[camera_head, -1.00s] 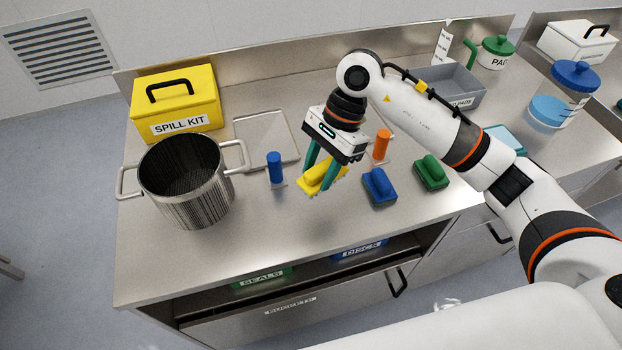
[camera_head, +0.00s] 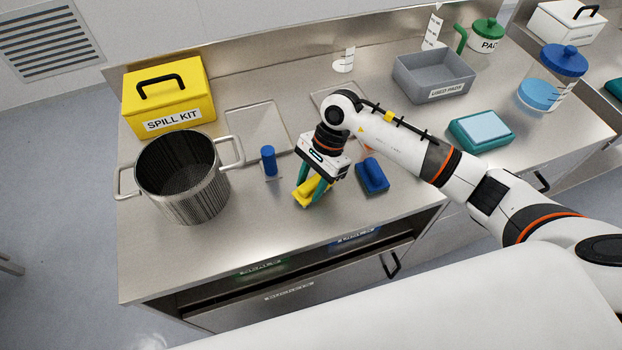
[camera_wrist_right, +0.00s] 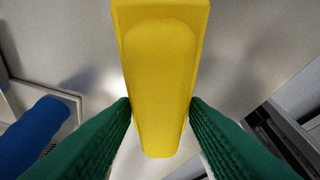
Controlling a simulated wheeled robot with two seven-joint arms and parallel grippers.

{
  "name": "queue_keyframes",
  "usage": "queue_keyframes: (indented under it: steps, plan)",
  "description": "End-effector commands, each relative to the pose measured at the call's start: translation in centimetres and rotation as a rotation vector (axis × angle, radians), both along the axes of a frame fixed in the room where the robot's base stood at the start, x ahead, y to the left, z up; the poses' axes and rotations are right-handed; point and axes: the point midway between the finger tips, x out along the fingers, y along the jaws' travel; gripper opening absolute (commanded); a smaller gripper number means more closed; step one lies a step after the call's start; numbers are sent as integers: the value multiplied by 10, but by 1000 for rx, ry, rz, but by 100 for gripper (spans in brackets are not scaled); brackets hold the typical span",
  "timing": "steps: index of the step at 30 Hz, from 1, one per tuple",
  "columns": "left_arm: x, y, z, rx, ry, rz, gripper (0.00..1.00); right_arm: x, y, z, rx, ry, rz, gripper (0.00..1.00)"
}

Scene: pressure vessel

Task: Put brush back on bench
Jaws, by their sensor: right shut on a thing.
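My right gripper (camera_head: 312,186) is shut on the yellow brush (camera_head: 302,194) above the front middle part of the steel bench (camera_head: 255,225). The brush is close to the bench top; I cannot tell whether it touches. In the right wrist view the brush's yellow handle (camera_wrist_right: 160,75) runs between the two green fingers. A blue brush (camera_head: 371,177) lies on the bench to the right of the gripper. My left gripper is not in view.
A steel pot (camera_head: 188,190) stands on the left, before a yellow spill kit box (camera_head: 170,98). A blue cylinder (camera_head: 268,160) stands left of the gripper. A grey bin (camera_head: 433,78) is at the back right. Bench is clear toward the front edge.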

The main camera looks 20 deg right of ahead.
Motion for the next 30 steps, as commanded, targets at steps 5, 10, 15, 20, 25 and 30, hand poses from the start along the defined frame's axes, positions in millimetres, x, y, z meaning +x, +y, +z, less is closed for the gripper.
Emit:
queue_keyframes:
  steps: [5, 10, 15, 20, 25, 30]
  plan:
    - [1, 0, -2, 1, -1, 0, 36, 0, 0, -1, 1, -1, 1, 19]
    - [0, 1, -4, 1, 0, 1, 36, 0, 0, -2, 1, -1, 1, 53]
    - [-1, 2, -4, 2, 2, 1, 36, 0, 0, -2, 0, -1, 0, 62]
    - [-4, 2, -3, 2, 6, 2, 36, 0, 0, -1, 0, -1, 0, 62]
    - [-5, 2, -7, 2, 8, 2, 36, 3, -4, 8, 0, -6, 0, 62]
    - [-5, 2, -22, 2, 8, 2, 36, 10, -17, 38, 0, -9, 0, 62]
